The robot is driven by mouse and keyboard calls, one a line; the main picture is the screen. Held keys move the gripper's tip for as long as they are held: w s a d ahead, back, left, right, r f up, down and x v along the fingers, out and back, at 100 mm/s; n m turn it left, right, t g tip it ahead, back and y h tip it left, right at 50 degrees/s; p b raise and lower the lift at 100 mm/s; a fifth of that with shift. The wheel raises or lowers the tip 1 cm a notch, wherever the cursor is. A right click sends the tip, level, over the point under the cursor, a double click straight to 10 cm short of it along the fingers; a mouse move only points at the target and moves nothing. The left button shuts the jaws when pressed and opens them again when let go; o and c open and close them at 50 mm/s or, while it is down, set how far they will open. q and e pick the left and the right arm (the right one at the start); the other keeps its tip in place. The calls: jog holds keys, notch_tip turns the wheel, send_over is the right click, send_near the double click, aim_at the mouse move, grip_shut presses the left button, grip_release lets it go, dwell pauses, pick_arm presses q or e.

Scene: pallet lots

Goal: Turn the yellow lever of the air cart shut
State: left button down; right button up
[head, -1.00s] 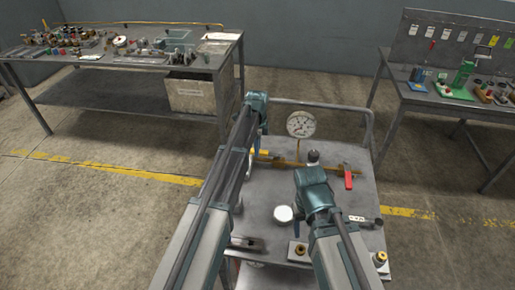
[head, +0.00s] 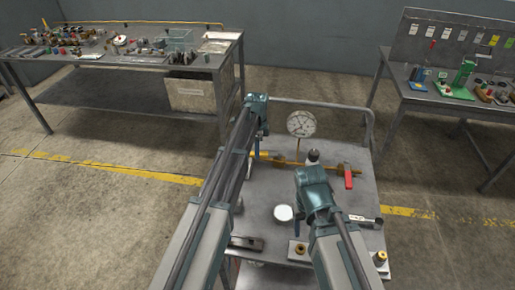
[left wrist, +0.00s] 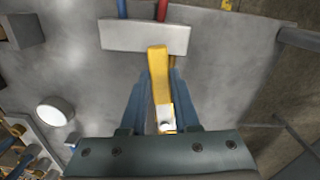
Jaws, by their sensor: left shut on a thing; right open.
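The yellow lever (left wrist: 159,75) runs between the two blue fingers of my left gripper (left wrist: 160,100) in the left wrist view. My left gripper is shut on it. In the head view, my left gripper (head: 257,147) points down at the left end of the brass pipe (head: 318,166), and only a little of the yellow lever (head: 263,154) shows beside it. The air cart (head: 268,192) has a grey top. My right gripper (head: 298,224) is open and low over the cart top; its fingers are mostly hidden by its wrist.
A round gauge (head: 301,124) stands at the cart's back, with a red handle (head: 348,177) to its right. A white round cap (head: 283,213) is left of my right gripper. Cluttered benches stand at the back left (head: 90,62) and right (head: 440,95).

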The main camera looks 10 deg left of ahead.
pick_arm(q)
jog(key=s+n, duration=0.1)
jog(key=s+d+n, duration=0.1)
jog(key=s+n, duration=0.1)
jog(key=shift+n, duration=0.3)
jog(key=s+d+n, duration=0.1)
jog(key=n, duration=0.1)
jog(key=s+d+n, duration=0.1)
jog(key=n, duration=0.1)
jog(key=shift+s+d+n, duration=0.15)
jog(key=shift+s+n, duration=0.1)
jog(key=shift+n, duration=0.05)
jog(key=d+n, duration=0.1)
jog(key=n, duration=0.1)
jog(key=s+d+n, duration=0.1)
jog(key=d+n, duration=0.1)
jog(key=shift+s, duration=0.2)
jog(key=shift+s+d+n, duration=0.15)
jog(key=shift+d+n, duration=1.1)
jog(key=shift+n, duration=0.55)
jog(key=c, duration=0.6)
grip_release()
jog(key=shift+c, duration=0.2)
jog(key=shift+r, duration=0.1)
